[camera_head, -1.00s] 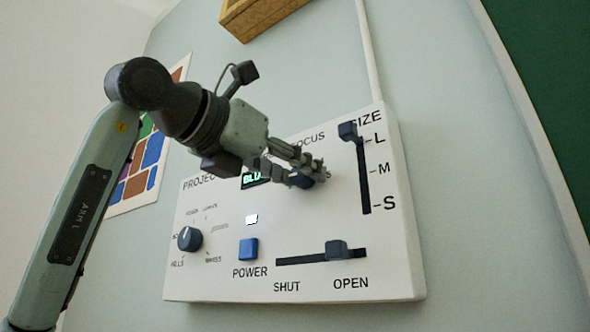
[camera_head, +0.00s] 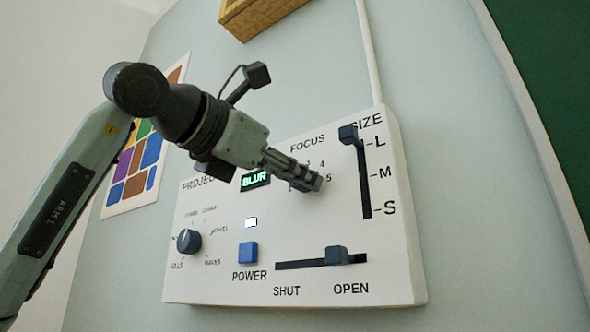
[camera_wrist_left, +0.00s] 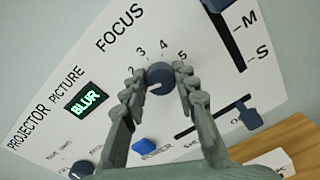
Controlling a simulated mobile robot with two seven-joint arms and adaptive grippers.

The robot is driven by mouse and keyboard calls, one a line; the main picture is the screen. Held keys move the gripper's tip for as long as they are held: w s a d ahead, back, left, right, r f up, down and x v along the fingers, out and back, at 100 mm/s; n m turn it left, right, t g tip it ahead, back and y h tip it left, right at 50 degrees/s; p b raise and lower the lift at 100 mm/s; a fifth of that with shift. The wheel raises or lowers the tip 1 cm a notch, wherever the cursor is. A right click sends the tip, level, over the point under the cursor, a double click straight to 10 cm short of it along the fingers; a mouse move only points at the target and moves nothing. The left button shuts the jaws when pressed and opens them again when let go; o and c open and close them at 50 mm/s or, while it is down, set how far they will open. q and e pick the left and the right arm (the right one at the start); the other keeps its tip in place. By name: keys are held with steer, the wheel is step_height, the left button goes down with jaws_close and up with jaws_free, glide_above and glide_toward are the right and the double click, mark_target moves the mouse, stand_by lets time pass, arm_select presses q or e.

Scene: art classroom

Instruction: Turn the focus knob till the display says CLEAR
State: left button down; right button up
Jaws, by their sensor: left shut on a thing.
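The focus knob (camera_wrist_left: 160,76) is a round dark blue dial with a light pointer mark, under the word FOCUS with numbers around it. My left gripper (camera_wrist_left: 160,90) has one finger on each side of the knob and is shut on it. In the head view the left gripper (camera_head: 312,182) hides nearly all of the knob. The display (camera_head: 255,181) reads BLUR in green; it also shows in the left wrist view (camera_wrist_left: 88,102). The pointer's exact number is hard to tell. My right gripper is not in view.
The white panel (camera_head: 380,275) also carries a SIZE slider (camera_head: 348,134) near L, an OPEN/SHUT slider (camera_head: 336,255) at OPEN, a blue POWER button (camera_head: 248,252) and another dark knob (camera_head: 189,241). A colour chart (camera_head: 150,155) hangs behind my left arm.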

arm_select(q)
steer(key=shift+m+p, duration=0.55)
steer(key=shift+m, duration=1.85)
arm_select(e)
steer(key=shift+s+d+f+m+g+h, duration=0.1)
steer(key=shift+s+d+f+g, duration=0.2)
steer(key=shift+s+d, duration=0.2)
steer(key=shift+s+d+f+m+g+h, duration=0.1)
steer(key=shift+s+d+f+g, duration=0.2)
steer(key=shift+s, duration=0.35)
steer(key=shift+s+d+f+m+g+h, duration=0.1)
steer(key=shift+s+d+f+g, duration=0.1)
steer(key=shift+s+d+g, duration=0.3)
arm_select(q)
steer(key=shift+m, duration=0.3)
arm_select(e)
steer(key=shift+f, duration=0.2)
arm_select(q)
steer(key=shift+d, duration=0.1)
steer(key=c, duration=1.2)
jaws_free()
steer(key=v, duration=1.2)
steer(key=shift+s, duration=0.15)
